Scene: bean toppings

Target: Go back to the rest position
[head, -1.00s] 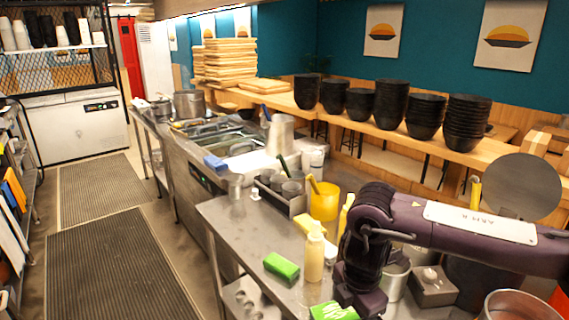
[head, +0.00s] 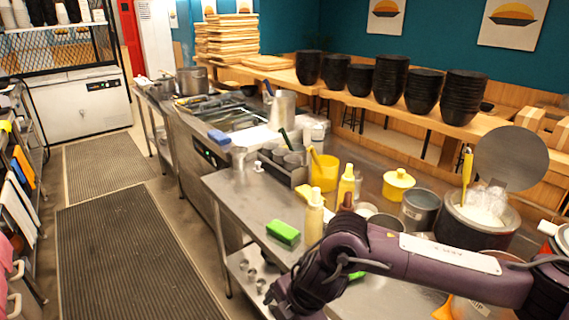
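My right arm comes in from the right in the head view, low over the front of the steel counter (head: 236,200). Its dark purple wrist hangs at the counter's front edge, and the gripper's fingers are cut off or hidden at the bottom of the picture. I cannot tell whether it holds anything. My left arm and gripper are not in view. A squeeze bottle (head: 314,218) and a green sponge (head: 283,233) stand close behind the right arm.
A yellow container (head: 324,172), a yellow lidded pot (head: 398,184) and a large pot (head: 477,222) with a ladle stand on the counter. Stacked black bowls (head: 390,80) line the wooden shelf behind. The floor mat (head: 135,255) at the left is clear.

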